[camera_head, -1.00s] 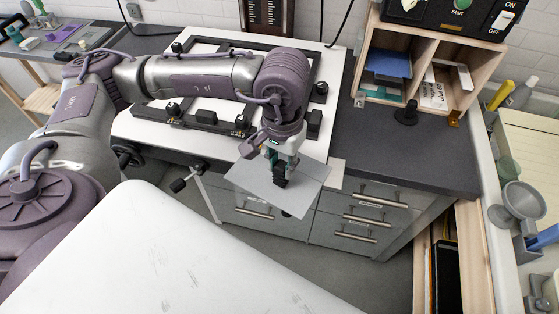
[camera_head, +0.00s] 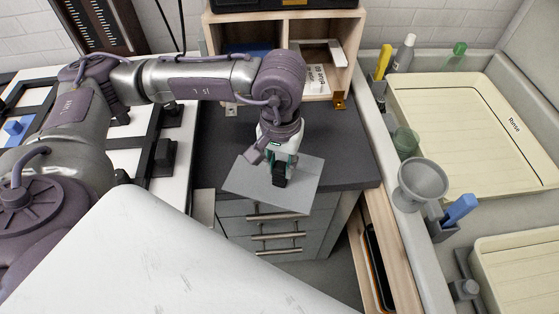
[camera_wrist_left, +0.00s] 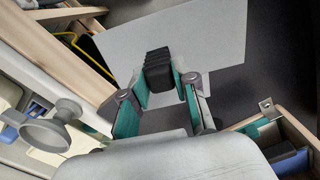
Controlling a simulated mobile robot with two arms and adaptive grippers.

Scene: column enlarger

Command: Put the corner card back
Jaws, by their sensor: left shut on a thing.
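My left gripper (camera_head: 279,160) is shut on the black ribbed grip of a flat light grey card, which I take to be the corner card (camera_head: 304,190). The card is held roughly flat in the air, in front of the wooden cubby and over the bench's front edge and drawers. In the left wrist view, the fingers (camera_wrist_left: 158,88) are on either side of the black grip (camera_wrist_left: 158,68), and the card (camera_wrist_left: 215,35) spreads out beyond it. My right gripper is not in view.
The wooden cubby (camera_head: 284,28) stands at the back of the dark bench (camera_head: 340,150), with blue and white cards inside. The white easel board (camera_head: 130,160) is left. A wooden-sided slot (camera_head: 378,245) and the sink with trays (camera_head: 465,130) and a grey funnel (camera_head: 422,180) are right.

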